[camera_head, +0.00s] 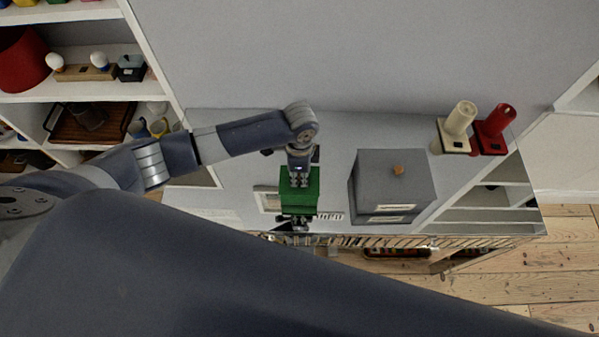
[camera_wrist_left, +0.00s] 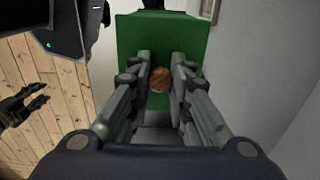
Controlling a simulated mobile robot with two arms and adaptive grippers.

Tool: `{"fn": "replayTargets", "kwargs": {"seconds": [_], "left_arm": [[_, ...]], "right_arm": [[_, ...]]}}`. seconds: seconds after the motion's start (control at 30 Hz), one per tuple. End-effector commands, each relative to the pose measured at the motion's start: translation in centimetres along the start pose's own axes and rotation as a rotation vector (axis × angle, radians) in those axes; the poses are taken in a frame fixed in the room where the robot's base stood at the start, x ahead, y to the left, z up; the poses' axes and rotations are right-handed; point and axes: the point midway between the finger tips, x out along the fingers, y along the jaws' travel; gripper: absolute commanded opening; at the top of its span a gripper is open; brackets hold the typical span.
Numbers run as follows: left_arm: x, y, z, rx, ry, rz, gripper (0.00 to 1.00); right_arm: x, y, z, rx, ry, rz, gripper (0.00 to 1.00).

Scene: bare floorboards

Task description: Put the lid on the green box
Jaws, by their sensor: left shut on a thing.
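The green box (camera_head: 299,197) stands near the front edge of the white cabinet top. My left gripper (camera_head: 299,178) comes down over it from above. In the left wrist view the fingers (camera_wrist_left: 160,75) are on both sides of a round wooden knob (camera_wrist_left: 160,82) on the green lid (camera_wrist_left: 185,40), and the gripper is shut on it. The lid's lower edge is hidden, so I cannot tell whether it sits on the box or is raised. Dark fingers, seemingly my right gripper (camera_wrist_left: 25,106), show at the left of the wrist view; their opening is unclear.
A grey box (camera_head: 392,180) with an orange-brown knob stands right of the green box. A cream holder (camera_head: 459,122) and a red holder (camera_head: 496,125) stand at the back right. Shelves (camera_head: 60,98) with objects stand at the left. My own dark arm covers the lower left.

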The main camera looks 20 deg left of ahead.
Motion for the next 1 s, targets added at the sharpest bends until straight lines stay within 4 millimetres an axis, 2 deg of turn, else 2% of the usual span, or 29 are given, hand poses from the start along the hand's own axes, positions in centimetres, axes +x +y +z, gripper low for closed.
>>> {"fn": "replayTargets", "kwargs": {"seconds": [0.43, 0.47, 0.53, 0.57, 0.8, 0.9, 1.0], "left_arm": [[0.12, -0.01, -0.01, 0.000, 0.000, 0.000, 0.00], [0.12, -0.01, -0.01, 0.000, 0.000, 0.000, 0.23], [0.12, -0.01, -0.01, 0.000, 0.000, 0.000, 0.39], [0.12, -0.02, -0.01, 0.000, 0.000, 0.000, 0.42], [0.12, -0.02, 0.00, 0.000, 0.000, 0.000, 0.42], [0.12, -0.02, 0.01, 0.000, 0.000, 0.000, 0.60], [0.12, -0.02, 0.01, 0.000, 0.000, 0.000, 0.62]], "right_arm": [[-0.02, -0.05, 0.01, 0.000, 0.000, -0.001, 0.40], [-0.02, -0.05, 0.01, 0.000, 0.000, -0.001, 0.40], [-0.02, -0.05, 0.01, 0.000, 0.000, -0.001, 0.40], [-0.02, -0.05, 0.01, 0.000, 0.000, -0.001, 0.40], [-0.02, -0.11, 0.00, 0.000, 0.000, -0.001, 0.40], [-0.02, -0.15, 0.00, 0.000, 0.000, -0.002, 0.40], [-0.02, -0.18, -0.01, 0.001, 0.000, -0.002, 0.40]]}}
